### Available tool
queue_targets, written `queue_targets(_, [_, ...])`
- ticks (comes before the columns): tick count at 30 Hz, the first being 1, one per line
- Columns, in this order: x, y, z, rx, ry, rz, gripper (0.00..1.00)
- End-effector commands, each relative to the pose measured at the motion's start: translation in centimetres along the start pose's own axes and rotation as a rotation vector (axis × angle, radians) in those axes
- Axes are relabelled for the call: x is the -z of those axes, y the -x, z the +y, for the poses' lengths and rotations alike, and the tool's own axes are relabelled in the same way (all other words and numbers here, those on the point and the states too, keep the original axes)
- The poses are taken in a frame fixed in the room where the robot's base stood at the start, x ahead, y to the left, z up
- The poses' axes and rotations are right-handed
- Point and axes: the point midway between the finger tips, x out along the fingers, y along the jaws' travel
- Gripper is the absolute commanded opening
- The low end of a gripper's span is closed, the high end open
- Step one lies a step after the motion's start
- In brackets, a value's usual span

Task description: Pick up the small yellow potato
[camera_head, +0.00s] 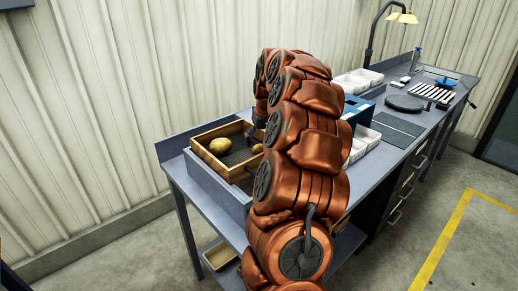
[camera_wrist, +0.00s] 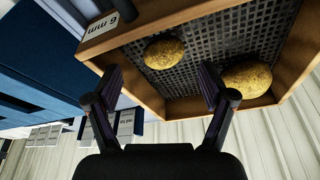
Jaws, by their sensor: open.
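A wooden-framed sieve (camera_head: 209,162) with a dark mesh floor sits on the bench and holds two yellow-brown potatoes. In the wrist view the small yellow potato (camera_wrist: 164,53) lies on the mesh towards the side labelled "6 mm". The larger potato (camera_wrist: 246,79) lies to its right, near the frame wall. In the head view the larger potato (camera_head: 220,146) shows clearly; the small potato (camera_head: 257,149) shows beside my arm. My gripper (camera_wrist: 160,83) is open and empty, its fingers apart with the small potato appearing beyond the gap. My arm hides part of the sieve's right side in the head view.
The wooden sieve wall (camera_wrist: 150,27) rises around the mesh. A blue box (camera_head: 356,108) and white trays (camera_head: 366,137) stand right of my arm. A dark round plate (camera_head: 404,102) lies further along the bench. A corrugated wall stands behind.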

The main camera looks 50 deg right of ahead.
Motion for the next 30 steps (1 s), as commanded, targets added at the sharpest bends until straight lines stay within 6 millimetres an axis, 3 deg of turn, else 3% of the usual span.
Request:
queue_targets(10, [0.1,-4.0,-0.3,0.0,-0.001,-0.003,0.82])
queue_targets(18, [0.1,-4.4,-0.3,0.0,0.0,0.0,0.81])
queue_targets(30, [0.1,-4.4,-0.3,0.0,0.0,0.0,0.39])
